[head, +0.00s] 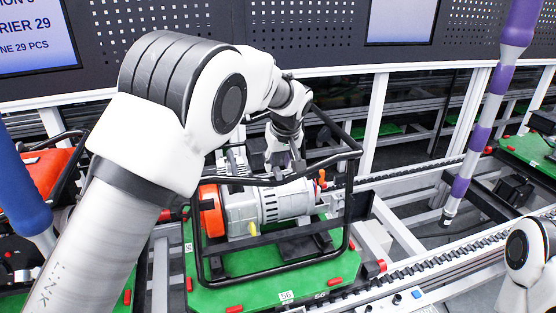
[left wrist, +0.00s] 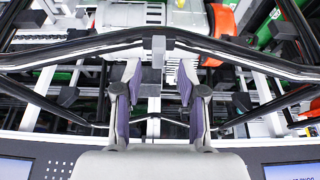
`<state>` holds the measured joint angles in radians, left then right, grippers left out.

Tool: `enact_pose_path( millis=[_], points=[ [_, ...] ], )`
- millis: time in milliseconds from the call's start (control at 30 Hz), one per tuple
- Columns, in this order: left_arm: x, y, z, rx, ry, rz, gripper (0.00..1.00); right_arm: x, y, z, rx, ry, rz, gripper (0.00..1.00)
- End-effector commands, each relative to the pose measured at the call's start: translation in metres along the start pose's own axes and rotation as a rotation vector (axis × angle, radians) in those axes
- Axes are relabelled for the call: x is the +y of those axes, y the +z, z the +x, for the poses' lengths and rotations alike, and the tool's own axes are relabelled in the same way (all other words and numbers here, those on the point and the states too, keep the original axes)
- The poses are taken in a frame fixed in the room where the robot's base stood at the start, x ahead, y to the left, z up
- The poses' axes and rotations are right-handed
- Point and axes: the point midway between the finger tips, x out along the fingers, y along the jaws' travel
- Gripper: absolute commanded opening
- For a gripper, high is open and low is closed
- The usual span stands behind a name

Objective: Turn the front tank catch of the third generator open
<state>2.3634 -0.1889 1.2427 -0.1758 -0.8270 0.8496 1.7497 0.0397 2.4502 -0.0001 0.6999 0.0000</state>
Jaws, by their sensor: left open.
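A generator with a grey ribbed body (head: 285,203) and an orange end cover sits inside a black tube frame on a green pallet (head: 255,290). My left gripper (head: 283,160) is at the far side of this frame, pointing down, partly hidden by my arm. In the left wrist view my left gripper (left wrist: 157,92) is open, with its two fingers apart. A small grey block (left wrist: 158,50) on the black frame tube shows between and just beyond the fingertips. I cannot tell whether it is the tank catch. A small orange-red lever (head: 321,181) stands at the generator's right end. My right gripper is out of view.
Another generator with an orange part (head: 45,170) stands at the left. A purple and white post (head: 480,130) rises at the right. A conveyor rail (head: 450,255) runs along the right side. A dark perforated panel (head: 310,25) with screens spans the back.

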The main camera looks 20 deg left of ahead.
Motion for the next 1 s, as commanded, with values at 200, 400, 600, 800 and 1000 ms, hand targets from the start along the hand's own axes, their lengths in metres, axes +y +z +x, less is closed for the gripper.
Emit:
enact_pose_path(
  millis=[200, 400, 600, 800, 1000],
  points=[
    [0.0, -0.001, 0.026, 0.0, 0.0, 0.001, 0.41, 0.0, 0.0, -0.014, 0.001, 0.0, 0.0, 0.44],
    [0.0, 0.0, 0.029, 0.0, 0.0, 0.002, 0.41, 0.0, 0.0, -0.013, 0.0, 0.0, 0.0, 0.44],
    [0.0, 0.0, 0.029, 0.0, 0.0, 0.002, 0.0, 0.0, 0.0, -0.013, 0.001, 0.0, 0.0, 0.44],
    [0.0, 0.001, 0.029, -0.001, 0.001, 0.003, 0.0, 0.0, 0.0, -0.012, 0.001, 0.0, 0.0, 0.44],
    [-0.001, 0.001, 0.029, -0.002, 0.012, 0.031, 0.0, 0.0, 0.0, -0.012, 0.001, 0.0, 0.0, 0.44]
  ],
)
